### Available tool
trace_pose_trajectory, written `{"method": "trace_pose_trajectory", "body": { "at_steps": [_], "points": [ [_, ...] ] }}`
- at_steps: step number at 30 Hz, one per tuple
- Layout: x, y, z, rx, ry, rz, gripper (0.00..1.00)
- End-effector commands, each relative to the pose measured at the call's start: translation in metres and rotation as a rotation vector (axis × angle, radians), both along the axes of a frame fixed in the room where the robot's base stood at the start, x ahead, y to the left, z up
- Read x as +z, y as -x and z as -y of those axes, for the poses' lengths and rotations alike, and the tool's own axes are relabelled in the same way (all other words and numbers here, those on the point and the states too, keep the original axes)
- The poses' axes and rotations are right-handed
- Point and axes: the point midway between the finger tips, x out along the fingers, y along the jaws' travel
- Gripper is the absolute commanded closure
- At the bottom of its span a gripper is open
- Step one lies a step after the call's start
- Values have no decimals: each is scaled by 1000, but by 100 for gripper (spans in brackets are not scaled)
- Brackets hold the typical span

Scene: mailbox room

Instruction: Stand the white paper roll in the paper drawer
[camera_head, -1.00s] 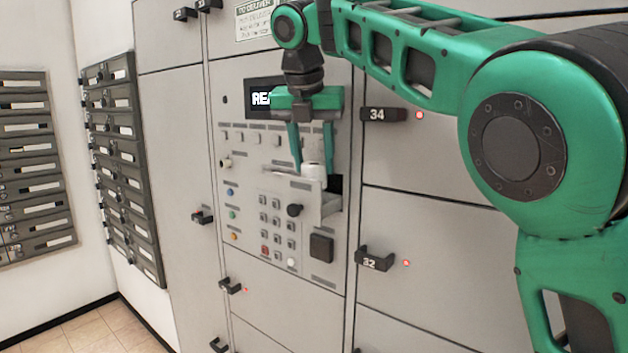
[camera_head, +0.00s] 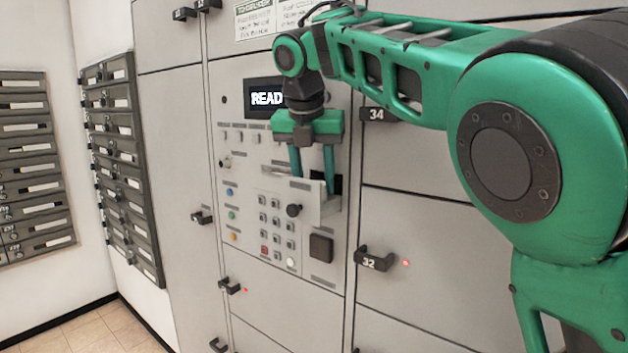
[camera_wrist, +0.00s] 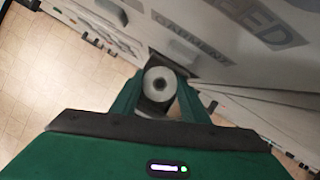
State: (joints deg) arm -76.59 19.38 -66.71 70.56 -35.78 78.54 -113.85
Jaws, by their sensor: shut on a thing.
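The white paper roll (camera_wrist: 157,85) shows end-on in the wrist view, between the two green fingers of my gripper (camera_wrist: 160,95). My gripper (camera_head: 314,188) is shut on it and points down at the open paper drawer (camera_head: 318,209) in the head view. The fingertips reach behind the drawer's grey front, and the roll is hidden there. I cannot tell whether the roll touches the drawer's floor. The wrist view shows a dark space around the roll.
Locker handles numbered 34 (camera_head: 377,115) and 32 (camera_head: 373,260) stick out to the right. Mailboxes (camera_head: 124,170) hang at left.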

Motion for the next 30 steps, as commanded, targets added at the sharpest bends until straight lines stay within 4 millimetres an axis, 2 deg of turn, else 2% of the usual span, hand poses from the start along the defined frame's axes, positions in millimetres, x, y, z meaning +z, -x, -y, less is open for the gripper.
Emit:
{"method": "trace_pose_trajectory", "body": {
  "at_steps": [10, 11, 13, 24, 30],
  "points": [
    [-7, 0, 0, -1, 0, 0, 85],
    [-7, 0, 0, -1, 0, 0, 57],
    [-7, 0, 0, -1, 0, 0, 40],
    [-5, 0, 0, -1, 0, 0, 40],
    [14, 2, 0, -1, -3, 2, 40]
  ]
}}
